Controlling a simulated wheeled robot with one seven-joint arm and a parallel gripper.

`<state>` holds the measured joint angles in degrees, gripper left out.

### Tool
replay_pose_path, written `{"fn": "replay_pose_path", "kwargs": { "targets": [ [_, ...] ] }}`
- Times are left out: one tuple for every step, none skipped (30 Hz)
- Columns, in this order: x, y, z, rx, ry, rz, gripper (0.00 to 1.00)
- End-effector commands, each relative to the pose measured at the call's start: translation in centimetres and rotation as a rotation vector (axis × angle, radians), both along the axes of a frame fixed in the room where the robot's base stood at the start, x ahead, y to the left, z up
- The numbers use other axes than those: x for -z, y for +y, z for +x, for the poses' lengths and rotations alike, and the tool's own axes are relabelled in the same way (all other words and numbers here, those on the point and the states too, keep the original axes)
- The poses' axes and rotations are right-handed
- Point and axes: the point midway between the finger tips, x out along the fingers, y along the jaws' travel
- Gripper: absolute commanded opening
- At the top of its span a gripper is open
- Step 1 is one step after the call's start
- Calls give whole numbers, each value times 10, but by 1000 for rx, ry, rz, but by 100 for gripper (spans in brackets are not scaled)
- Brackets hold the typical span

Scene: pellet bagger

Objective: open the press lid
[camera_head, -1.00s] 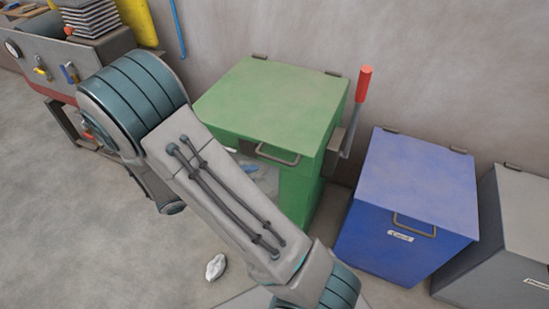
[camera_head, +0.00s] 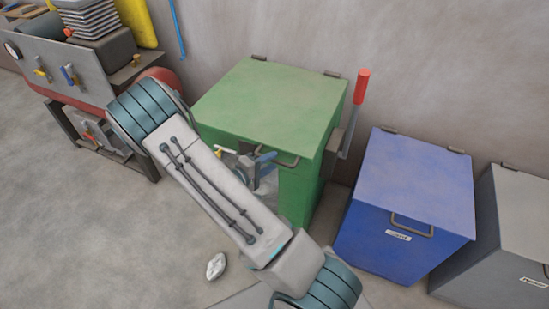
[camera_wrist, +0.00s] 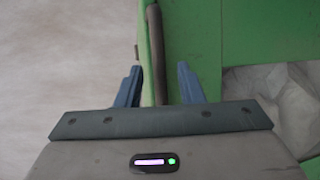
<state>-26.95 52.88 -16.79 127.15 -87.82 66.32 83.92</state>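The green press (camera_head: 298,193) stands against the wall with its flat green lid (camera_head: 270,105) down. A dark bar handle (camera_head: 288,163) is on the lid's front edge. My gripper (camera_head: 264,166) is at the front of the press by this handle, partly hidden by my arm. In the wrist view the handle (camera_wrist: 156,45) runs lengthwise between the two blue fingers of my gripper (camera_wrist: 158,85). Gaps show on both sides of the bar, so the gripper is open around it.
A lever with a red grip (camera_head: 362,88) stands at the press's right side. A blue bin (camera_head: 410,185) and a grey bin (camera_head: 520,220) stand to the right. A crumpled light object (camera_head: 216,266) lies on the floor. A machine with a red tank (camera_head: 165,85) is at left.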

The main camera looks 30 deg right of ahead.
Motion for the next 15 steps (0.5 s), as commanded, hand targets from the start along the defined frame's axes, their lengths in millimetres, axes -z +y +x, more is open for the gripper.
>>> {"fn": "replay_pose_path", "kwargs": {
  "targets": [
    [0,-7,2,2,0,-1,34],
    [1,-10,3,2,-1,-1,34],
    [2,-13,4,2,-1,-2,34],
    [2,-15,4,1,-1,-2,34],
    [2,-17,5,0,-1,-1,34],
    [3,-18,5,0,-1,-1,34],
    [3,-19,5,0,-1,-1,34],
    [3,-20,6,0,-1,-1,34],
    [4,-20,6,0,-2,1,34],
    [4,-20,6,0,-2,1,34],
    [4,-20,6,0,-2,1,34],
    [4,-20,6,0,-2,1,34],
    [4,-20,6,0,-2,1,34],
    [4,-20,6,0,-2,1,34],
    [4,-20,6,0,-1,0,34]
  ]
}}
